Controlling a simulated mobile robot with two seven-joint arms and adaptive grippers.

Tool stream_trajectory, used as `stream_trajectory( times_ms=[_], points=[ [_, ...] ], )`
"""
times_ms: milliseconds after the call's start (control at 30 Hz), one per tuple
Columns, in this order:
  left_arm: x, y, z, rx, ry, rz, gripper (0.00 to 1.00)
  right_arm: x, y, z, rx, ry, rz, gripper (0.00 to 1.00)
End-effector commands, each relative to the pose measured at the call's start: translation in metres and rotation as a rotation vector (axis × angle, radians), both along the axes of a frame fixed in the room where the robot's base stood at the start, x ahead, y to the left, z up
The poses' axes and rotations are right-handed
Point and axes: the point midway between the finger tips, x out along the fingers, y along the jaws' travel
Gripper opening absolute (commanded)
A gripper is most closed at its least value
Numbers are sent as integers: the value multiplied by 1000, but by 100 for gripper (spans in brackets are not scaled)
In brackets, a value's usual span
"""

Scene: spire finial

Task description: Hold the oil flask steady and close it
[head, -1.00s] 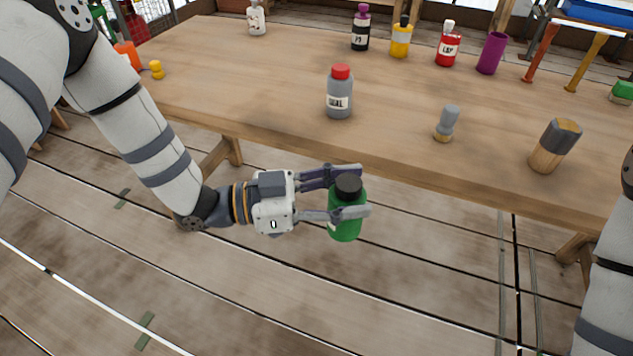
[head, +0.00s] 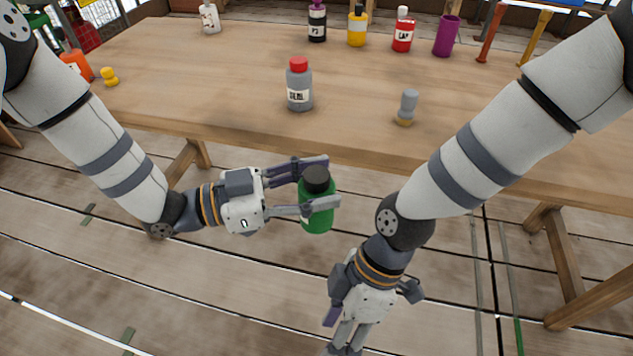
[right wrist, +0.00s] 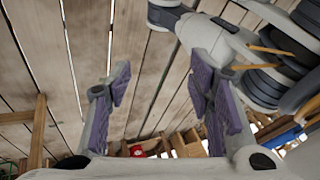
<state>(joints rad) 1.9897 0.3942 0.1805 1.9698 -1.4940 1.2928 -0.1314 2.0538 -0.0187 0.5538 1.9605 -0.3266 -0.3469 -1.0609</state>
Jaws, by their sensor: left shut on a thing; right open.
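The green flask (head: 318,220) is upright in the air in front of the table. It has a black cap-like top (head: 316,176); I cannot tell whether this is loose or tight. My left gripper (head: 330,181) is shut on the flask, one finger on each side near its upper part. My right gripper (head: 342,348) is below and slightly right of the flask, apart from it, at the bottom edge of the head view. In the right wrist view, its purple-padded fingers (right wrist: 162,82) are spread with nothing between them.
The wooden table (head: 220,85) lies behind the flask. On it stand a grey bottle with a red cap (head: 299,90), a grey-topped small piece (head: 407,105), a yellow piece (head: 109,77) and several bottles along the back. The space around the flask is free.

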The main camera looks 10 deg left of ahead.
Motion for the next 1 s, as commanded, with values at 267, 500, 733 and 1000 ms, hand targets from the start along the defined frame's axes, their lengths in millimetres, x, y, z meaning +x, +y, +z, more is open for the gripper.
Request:
stream_trajectory(
  times_ms=[267, 500, 733, 1000],
  points=[
    [0, 0, 1, -1, -1, 0, 0, 65, 45, 117, 174, -249, 930, 48],
    [0, 0, 0, -1, -1, 0, 0, 120, 51, 214, 164, -411, 1497, 48],
    [0, 0, 0, -1, 0, 0, 0, 161, 50, 254, 122, -526, 1672, 48],
    [0, 0, 0, -1, 0, 0, 0, 167, 50, 258, 114, -544, 1688, 48]
  ],
)
